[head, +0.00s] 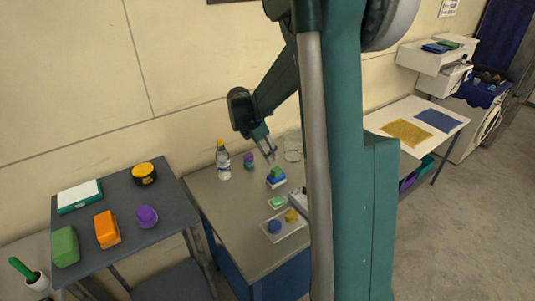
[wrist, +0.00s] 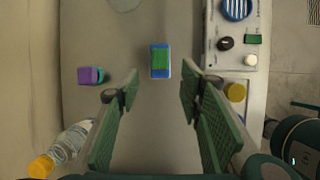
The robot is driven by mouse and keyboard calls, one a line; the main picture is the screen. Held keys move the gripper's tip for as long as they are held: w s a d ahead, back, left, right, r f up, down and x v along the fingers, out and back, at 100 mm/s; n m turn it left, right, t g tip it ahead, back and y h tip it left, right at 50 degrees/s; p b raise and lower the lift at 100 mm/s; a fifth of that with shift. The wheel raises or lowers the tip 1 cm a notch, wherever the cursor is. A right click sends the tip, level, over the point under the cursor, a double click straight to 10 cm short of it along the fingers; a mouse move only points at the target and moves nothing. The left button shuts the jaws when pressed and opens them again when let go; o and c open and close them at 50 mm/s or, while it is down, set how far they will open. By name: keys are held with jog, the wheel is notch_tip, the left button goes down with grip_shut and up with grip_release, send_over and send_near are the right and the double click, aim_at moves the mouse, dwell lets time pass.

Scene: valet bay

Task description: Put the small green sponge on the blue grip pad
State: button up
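A small green sponge (head: 276,171) sits on top of a blue and white block (head: 276,182) on the grey middle table. The wrist view shows the green sponge (wrist: 160,61) straight ahead, above the middle of the finger gap, with the blue block's edge (wrist: 160,46) around it. My gripper (head: 269,156) hangs above the table near the sponge, apart from it. Its fingers (wrist: 157,100) are spread wide with nothing between them. The blue grip pad (head: 437,121) lies flat and bare on the white table at the right, beside a yellow pad (head: 407,132).
A bottle (head: 223,160) and a purple item (head: 249,160) stand left of the sponge. A green item (head: 277,203) and a tray (head: 283,235) holding round items lie nearer. The left table (head: 125,205) holds a larger green block (head: 64,246). My column hides part of the middle table.

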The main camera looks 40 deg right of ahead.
dwell(0.4)
jog(key=s+a+r+m+t+y, duration=0.15)
jog(key=s+a+r+m, duration=0.25)
jog(key=s+a+r, duration=0.4)
jog(key=s+a+r+m+t, duration=0.2)
jog(key=s+a+r+m, duration=0.25)
jog(key=a, duration=0.55)
jog(key=s+a+m+t+y, duration=0.3)
jog(key=s+a+m, duration=0.6)
jog(key=s, duration=0.8)
jog(key=a, duration=0.3)
jog(key=shift+a+r+t, duration=0.3)
jog(key=shift+a+t, duration=0.05)
jog(key=shift+a, duration=0.05)
